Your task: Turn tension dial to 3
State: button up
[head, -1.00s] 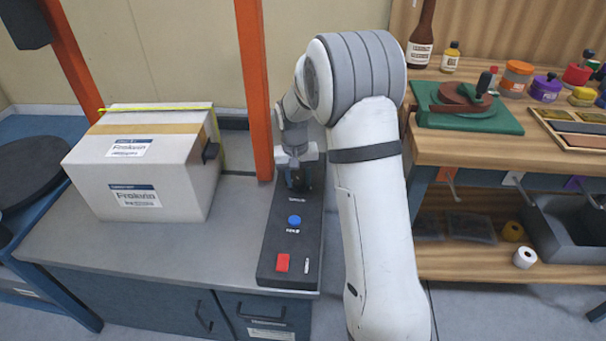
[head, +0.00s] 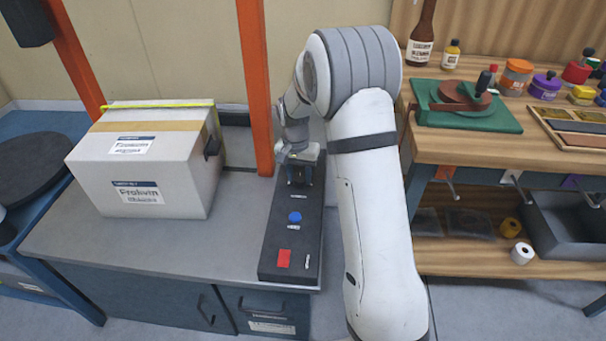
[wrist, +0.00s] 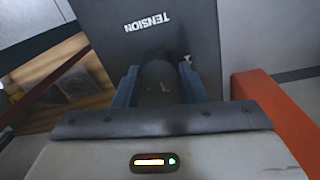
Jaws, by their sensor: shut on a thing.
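The dark control panel (head: 275,240) lies on the grey bench top, with a blue round button (head: 295,217) at its middle and a red square button (head: 284,259) at its near end. My gripper (head: 300,182) is at the far end of the panel, pointing down. In the wrist view my gripper (wrist: 158,85) has its two blue fingers on either side of the dark round tension dial (wrist: 160,82), shut on it. The word TENSION is printed beside the dial and appears upside down. The dial's numbers and setting cannot be read.
A white strapped carton (head: 140,165) stands on the bench to the left. An orange post (head: 256,90) rises close beside my gripper, also seen in the wrist view (wrist: 270,125). A wooden workbench (head: 480,150) with jars stands to the right.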

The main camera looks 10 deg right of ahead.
aim_at(298, 177)
jog(key=shift+d, duration=0.1)
jog(key=o, duration=1)
jog(key=r, duration=0.2)
jog(key=r+p, duration=0.1)
jog(key=r, duration=0.4)
jog(key=shift+w+a+r, duration=0.1)
jog(key=shift+a+r, duration=0.15)
jog(key=shift+r, duration=0.15)
jog(key=s+d+r+n+t+p, duration=0.1)
jog(key=s+r+n+t+p, duration=0.2)
jog(key=s+r+p, duration=1.2)
jog(key=s+r+n, duration=0.1)
jog(key=s+r, duration=0.3)
jog(key=s, duration=0.3)
jog(key=s+r+n, duration=0.1)
jog(key=s+r, duration=0.4)
jog(key=s, duration=0.2)
jog(key=shift+d+r+n+y, duration=0.25)
jog(key=shift+r+n+y, duration=0.05)
jog(key=shift+n, duration=0.1)
